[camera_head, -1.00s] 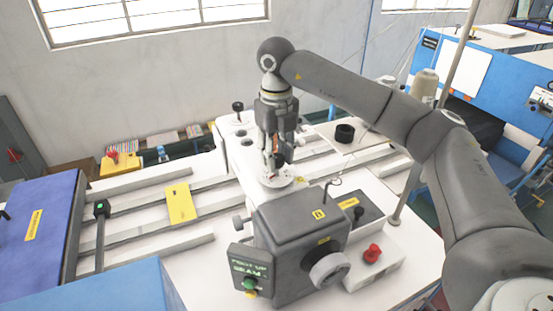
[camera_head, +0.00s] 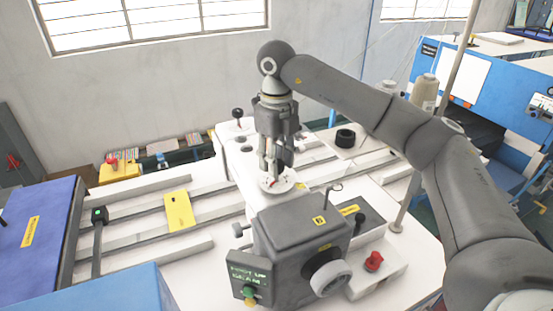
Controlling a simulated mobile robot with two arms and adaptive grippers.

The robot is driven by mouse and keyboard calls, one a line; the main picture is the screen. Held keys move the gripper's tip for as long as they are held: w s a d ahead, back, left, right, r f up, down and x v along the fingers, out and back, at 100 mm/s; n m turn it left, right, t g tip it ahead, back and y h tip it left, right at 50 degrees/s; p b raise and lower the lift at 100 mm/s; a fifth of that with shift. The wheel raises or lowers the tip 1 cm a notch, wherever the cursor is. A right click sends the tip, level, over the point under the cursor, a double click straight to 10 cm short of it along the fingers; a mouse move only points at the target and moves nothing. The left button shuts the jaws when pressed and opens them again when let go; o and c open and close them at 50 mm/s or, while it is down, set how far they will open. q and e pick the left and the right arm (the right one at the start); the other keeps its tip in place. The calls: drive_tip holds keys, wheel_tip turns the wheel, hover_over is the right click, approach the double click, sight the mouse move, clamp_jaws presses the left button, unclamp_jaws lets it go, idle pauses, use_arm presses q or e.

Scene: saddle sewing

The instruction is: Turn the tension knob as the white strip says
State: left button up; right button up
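My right gripper (camera_head: 275,163) points straight down over a round white dial (camera_head: 279,182) on the white machine top, behind the grey machine head. Its fingertips are at or just above the dial. The dial has small red marks; the fingers and arm hide part of it. I cannot tell whether the fingers touch a knob there or how far apart they are. A white strip with writing cannot be made out. My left gripper is not in view.
The grey machine head (camera_head: 303,232) has a handwheel (camera_head: 330,278) and a display panel (camera_head: 250,276) with green text. A red knob (camera_head: 373,260) stands at right, a black round piece (camera_head: 345,138) behind. A yellow plate (camera_head: 180,210) lies on the left rails.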

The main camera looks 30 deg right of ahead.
drive_tip(key=o, duration=0.3)
drive_tip(key=shift+o, duration=0.2)
wheel_tip(320, 180, up, 12)
idle(0.4)
idle(0.4)
